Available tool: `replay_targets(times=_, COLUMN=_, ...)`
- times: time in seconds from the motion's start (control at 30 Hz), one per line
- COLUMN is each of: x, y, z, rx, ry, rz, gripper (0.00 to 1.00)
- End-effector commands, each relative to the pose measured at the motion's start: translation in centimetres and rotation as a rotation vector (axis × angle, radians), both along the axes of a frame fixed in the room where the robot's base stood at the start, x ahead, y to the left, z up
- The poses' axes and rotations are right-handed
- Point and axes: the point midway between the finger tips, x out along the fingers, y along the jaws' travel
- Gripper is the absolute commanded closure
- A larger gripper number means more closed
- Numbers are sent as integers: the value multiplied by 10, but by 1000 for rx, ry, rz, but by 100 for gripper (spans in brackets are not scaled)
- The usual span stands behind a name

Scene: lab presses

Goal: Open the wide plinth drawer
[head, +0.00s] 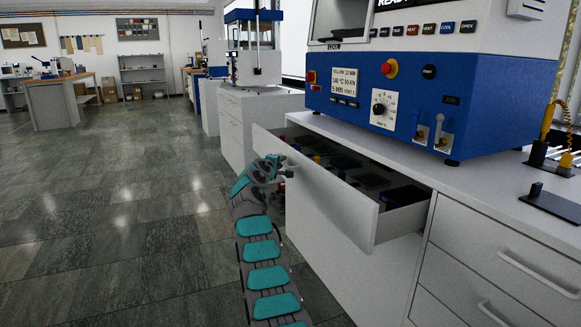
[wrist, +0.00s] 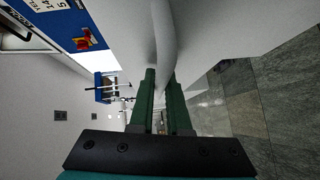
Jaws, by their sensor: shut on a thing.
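The wide white drawer (head: 325,195) under the blue press is pulled out of the plinth, and its inside shows. My gripper (head: 277,170) is at the outer face of its front, toward the left part. In the wrist view, my gripper (wrist: 164,90) has its two green fingers on either side of a pale curved bar, the drawer handle (wrist: 163,40), and is shut on it. In the head view the handle is mostly hidden by my gripper.
Several dark items (head: 370,180) lie in the drawer. The blue press (head: 440,95) stands on the white counter (head: 480,190) above. A closed drawer (head: 510,255) with a bar handle is at the right. The tiled floor (head: 130,215) to the left is clear.

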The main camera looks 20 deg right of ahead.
Motion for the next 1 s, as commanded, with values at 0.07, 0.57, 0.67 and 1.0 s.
replay_targets(times=0.07, x=0, y=22, z=-5, rx=1, ry=-1, rz=4, gripper=100)
replay_targets(times=0.57, x=-4, y=158, z=1, rx=2, ry=4, rz=6, gripper=100)
replay_targets(times=0.67, x=-5, y=181, z=2, rx=1, ry=5, rz=6, gripper=100)
replay_targets(times=1.0, x=-8, y=231, z=-1, rx=0, ry=7, rz=2, gripper=100)
